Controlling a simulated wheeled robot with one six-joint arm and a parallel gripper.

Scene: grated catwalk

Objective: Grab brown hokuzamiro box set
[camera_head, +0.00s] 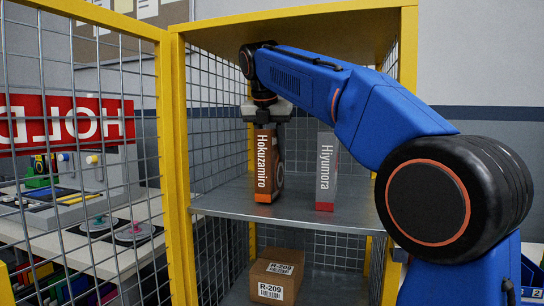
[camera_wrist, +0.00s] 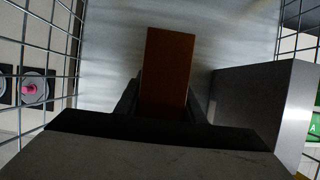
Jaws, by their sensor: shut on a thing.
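The brown Hokuzamiro box set (camera_head: 263,165) stands upright on the grey metal shelf of a yellow-framed mesh cage, with an orange band at its foot. My gripper (camera_head: 267,122) comes down on it from above and is shut on its upper part. In the wrist view the brown top of the box (camera_wrist: 168,75) sits between my fingers (camera_wrist: 160,108). Whether the box's foot touches the shelf or hangs just above it, I cannot tell.
A grey Hiyumora box (camera_head: 325,172) stands close to the right; it also shows in the wrist view (camera_wrist: 262,105). A cardboard R-209 box (camera_head: 276,275) is on the level below. The shelf (camera_head: 225,205) has bare room at left. The open mesh door (camera_head: 175,150) is at left.

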